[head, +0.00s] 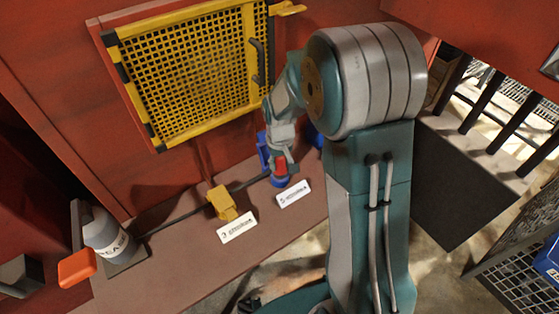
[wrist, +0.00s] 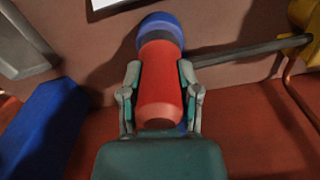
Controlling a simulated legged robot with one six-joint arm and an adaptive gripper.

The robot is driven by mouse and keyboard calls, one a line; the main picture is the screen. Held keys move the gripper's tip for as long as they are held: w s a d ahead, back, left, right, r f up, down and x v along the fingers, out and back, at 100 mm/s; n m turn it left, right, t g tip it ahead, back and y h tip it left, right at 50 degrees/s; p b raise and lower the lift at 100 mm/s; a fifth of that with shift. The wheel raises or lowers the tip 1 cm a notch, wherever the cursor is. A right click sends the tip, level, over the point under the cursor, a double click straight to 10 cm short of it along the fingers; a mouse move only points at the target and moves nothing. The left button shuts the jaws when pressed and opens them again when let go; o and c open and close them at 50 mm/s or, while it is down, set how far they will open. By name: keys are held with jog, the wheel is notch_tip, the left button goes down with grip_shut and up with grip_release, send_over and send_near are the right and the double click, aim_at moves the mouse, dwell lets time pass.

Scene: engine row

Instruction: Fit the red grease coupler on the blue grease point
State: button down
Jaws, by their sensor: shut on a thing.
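My gripper (wrist: 161,78) is shut on the red grease coupler (wrist: 160,92), with one finger on each side of it in the wrist view. In the head view the gripper (head: 282,157) reaches down to the shelf, and the coupler (head: 281,166) shows just below it. The blue grease point (head: 279,182) is directly under the coupler. In the wrist view its round blue part (wrist: 160,20) lies in line beyond the coupler's end, with a dark band between. They look touching; I cannot tell how deeply the coupler is seated.
A dark hose (head: 170,224) runs from a grey grease container (head: 108,236) past the yellow grease point (head: 223,203) towards the coupler. White labels (head: 238,228) lie on the shelf. A blue upright part (head: 262,150) stands close behind the gripper. A yellow mesh guard (head: 190,70) is above.

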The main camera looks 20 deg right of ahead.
jog(key=shift+f, duration=0.2)
jog(key=shift+c, duration=1.2)
grip_release()
notch_tip(320, 180, up, 12)
jog(key=shift+w, duration=0.1)
